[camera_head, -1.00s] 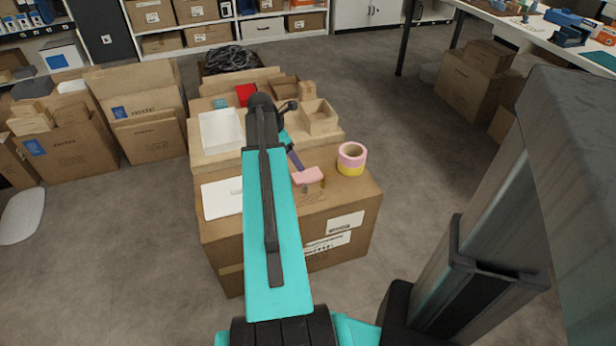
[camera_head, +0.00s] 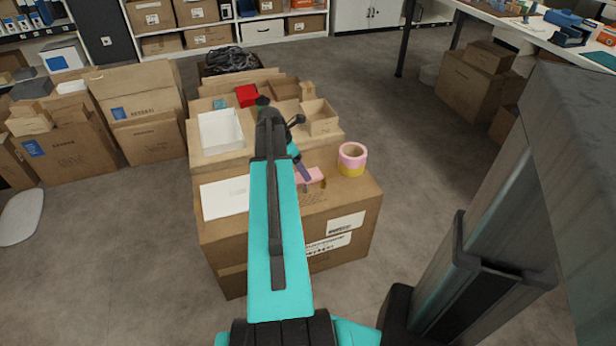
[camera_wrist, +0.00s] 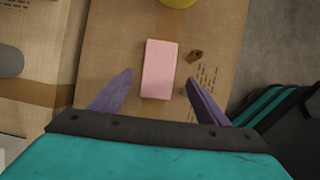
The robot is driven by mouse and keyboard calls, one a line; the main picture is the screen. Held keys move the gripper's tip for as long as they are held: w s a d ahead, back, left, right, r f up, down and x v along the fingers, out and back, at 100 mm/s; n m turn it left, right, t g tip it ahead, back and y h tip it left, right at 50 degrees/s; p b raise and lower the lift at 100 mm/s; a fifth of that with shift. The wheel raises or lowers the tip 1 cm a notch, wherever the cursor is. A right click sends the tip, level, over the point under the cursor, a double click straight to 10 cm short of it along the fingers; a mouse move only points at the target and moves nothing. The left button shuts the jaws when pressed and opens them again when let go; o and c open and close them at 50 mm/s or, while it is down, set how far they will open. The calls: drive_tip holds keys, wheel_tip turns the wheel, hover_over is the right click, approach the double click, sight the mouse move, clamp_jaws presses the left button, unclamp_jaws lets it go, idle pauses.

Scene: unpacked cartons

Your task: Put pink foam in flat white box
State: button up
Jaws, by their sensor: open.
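The pink foam (camera_wrist: 159,69) is a small pink block lying on top of a large cardboard carton. In the head view the pink foam (camera_head: 317,175) is partly hidden by my gripper. My gripper (camera_wrist: 157,84) is open, with its two purple fingers apart on either side of the foam's near end in the wrist view. I cannot tell how far above the carton the fingertips are. In the head view my gripper (camera_head: 307,178) is over the carton at the foam. The flat white box (camera_head: 221,131) is open-topped and stands left of my arm, towards the back.
A pink and yellow tape roll (camera_head: 352,158) stands right of the foam on the carton (camera_head: 350,207). A white flat lid or panel (camera_head: 224,197) lies at left. An open wooden box (camera_head: 318,118) and a red block (camera_head: 246,96) are further back. A small brown piece (camera_wrist: 195,56) lies beside the foam.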

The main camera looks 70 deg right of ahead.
drive_tip(key=shift+d+b+x, duration=0.2)
drive_tip(key=shift+b+x, duration=0.4)
drive_tip(key=shift+x, duration=1.7)
drive_tip(key=shift+r, duration=0.15)
drive_tip(key=c, duration=1.2)
drive_tip(key=shift+r, duration=0.5)
wheel_tip(320, 180, up, 3)
drive_tip(key=shift+a+f+p, duration=0.1)
drive_tip(key=shift+a+p, duration=0.05)
drive_tip(key=shift+p, duration=0.6)
drive_tip(key=w+a, duration=0.1)
drive_tip(key=a, duration=0.4)
drive_tip(key=w+a+p, duration=0.1)
drive_tip(key=a, duration=0.3)
drive_tip(key=w+a+r+p, duration=0.1)
drive_tip(key=w+a, duration=0.1)
drive_tip(key=a, duration=0.3)
drive_tip(key=shift+a+r, duration=0.1)
drive_tip(key=shift+a, duration=0.25)
drive_tip(key=shift+w+a, duration=0.1)
drive_tip(key=shift+a, duration=0.15)
